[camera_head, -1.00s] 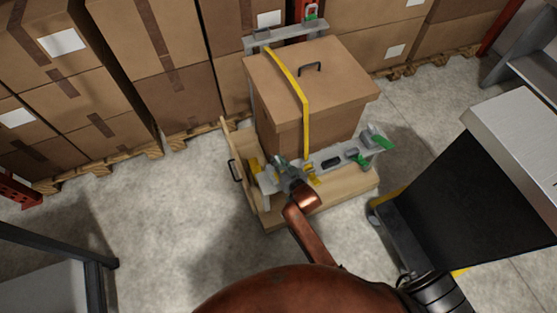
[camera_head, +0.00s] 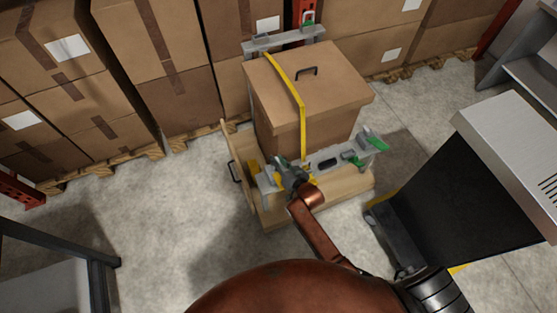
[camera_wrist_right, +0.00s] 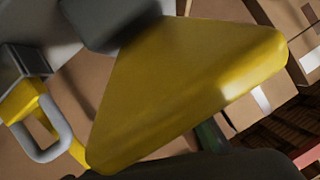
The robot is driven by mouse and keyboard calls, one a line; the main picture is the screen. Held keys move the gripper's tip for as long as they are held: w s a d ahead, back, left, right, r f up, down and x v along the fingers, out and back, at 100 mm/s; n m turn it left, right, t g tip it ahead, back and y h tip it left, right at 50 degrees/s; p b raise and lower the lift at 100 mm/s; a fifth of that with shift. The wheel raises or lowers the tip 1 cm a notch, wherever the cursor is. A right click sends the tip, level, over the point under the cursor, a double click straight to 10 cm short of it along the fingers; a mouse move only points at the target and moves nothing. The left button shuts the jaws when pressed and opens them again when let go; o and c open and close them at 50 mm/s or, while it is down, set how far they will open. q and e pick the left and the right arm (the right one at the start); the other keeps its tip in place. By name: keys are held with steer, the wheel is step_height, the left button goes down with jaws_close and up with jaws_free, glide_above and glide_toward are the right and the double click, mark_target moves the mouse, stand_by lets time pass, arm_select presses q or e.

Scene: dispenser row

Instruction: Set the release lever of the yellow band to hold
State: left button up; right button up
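The yellow band (camera_head: 303,110) runs over the brown lidded box (camera_head: 330,85) and down its front to a grey rail (camera_head: 328,163) on the wooden base. My right gripper (camera_head: 287,170) is at the left part of this rail, close to the band's lower end, and hides some of the fittings there. In the right wrist view a broad yellow lever plate (camera_wrist_right: 190,85) fills the middle, very close. Dark parts show at its upper and lower edges; whether the fingers touch it is unclear. My left gripper is out of view.
Green levers (camera_head: 374,143) sit on the rail's right end. A metal loop with yellow webbing (camera_wrist_right: 48,140) is left in the wrist view. Stacked cartons (camera_head: 170,110) stand behind. A black and grey machine (camera_head: 450,195) is at right.

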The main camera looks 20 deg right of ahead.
steer(key=shift+o, duration=0.9)
steer(key=shift+s, duration=0.1)
steer(key=v, duration=1.2)
steer(key=shift+d, duration=0.1)
